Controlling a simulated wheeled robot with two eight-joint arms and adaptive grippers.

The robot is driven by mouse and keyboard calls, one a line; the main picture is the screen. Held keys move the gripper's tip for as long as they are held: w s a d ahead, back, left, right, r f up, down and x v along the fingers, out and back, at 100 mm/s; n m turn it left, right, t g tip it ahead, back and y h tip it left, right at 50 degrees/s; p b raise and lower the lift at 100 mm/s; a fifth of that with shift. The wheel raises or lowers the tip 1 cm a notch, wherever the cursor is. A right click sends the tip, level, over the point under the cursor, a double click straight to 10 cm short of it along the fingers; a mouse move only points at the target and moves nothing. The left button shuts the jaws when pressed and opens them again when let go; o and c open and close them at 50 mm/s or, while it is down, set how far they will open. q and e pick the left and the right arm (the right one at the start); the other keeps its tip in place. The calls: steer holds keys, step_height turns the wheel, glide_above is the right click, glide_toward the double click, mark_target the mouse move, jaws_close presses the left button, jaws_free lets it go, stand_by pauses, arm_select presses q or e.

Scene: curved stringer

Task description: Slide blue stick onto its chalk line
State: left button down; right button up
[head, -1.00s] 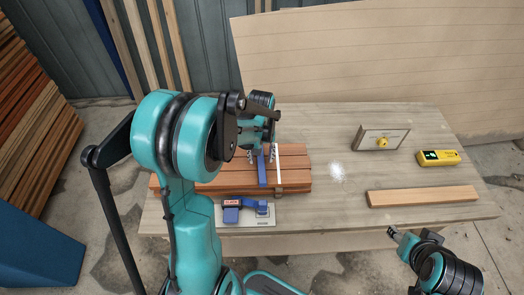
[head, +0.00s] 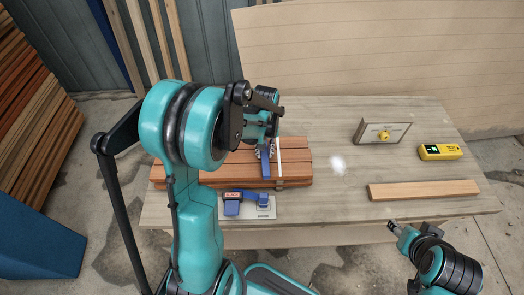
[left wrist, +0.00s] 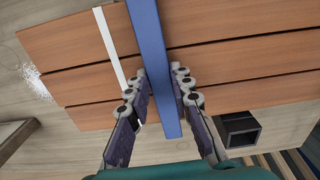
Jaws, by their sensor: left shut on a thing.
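The blue stick (head: 266,168) lies across the reddish-brown boards. In the left wrist view the blue stick (left wrist: 152,45) runs between my left gripper's fingers. The white chalk line (head: 280,157) is just right of the stick and about parallel to it. In the left wrist view the chalk line (left wrist: 108,45) is left of the stick, with a strip of bare wood between them. My left gripper (head: 266,150) is shut on the stick; its fingers (left wrist: 158,85) sit on both sides of it. My right gripper (head: 392,226) is off the table's front edge, too small to read.
The boards (head: 300,165) form a stack on the table (head: 330,210). A blue clamp-like tool (head: 246,200) lies in front. A loose plank (head: 425,190), yellow device (head: 440,152) and panel with yellow knob (head: 384,132) stand right. White powder (head: 338,163) lies beside the boards.

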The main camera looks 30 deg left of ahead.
mark_target(279, 157)
arm_select(q)
steer(key=shift+m, duration=0.3)
steer(key=shift+w+d, duration=0.45)
steer(key=shift+d, duration=0.3)
steer(key=shift+w+d, duration=0.5)
steer(key=shift+d, duration=0.25)
steer(key=shift+w+d, duration=0.45)
steer(key=shift+d, duration=0.3)
steer(key=c, duration=1.3)
jaws_free()
steer(key=shift+o, duration=0.2)
step_height(279, 157, up, 12)
steer(key=s+d+f+m+t+b, duration=0.1)
steer(key=s+d+m+t, duration=0.1)
steer(key=s, duration=0.5)
steer(key=s+d+m+t+b, duration=0.2)
steer(key=s+d+m+t, duration=0.1)
steer(key=s, duration=0.5)
steer(key=shift+d+f+m+t, duration=0.35)
steer(key=shift+m+t, duration=0.25)
steer(key=shift+t, duration=0.5)
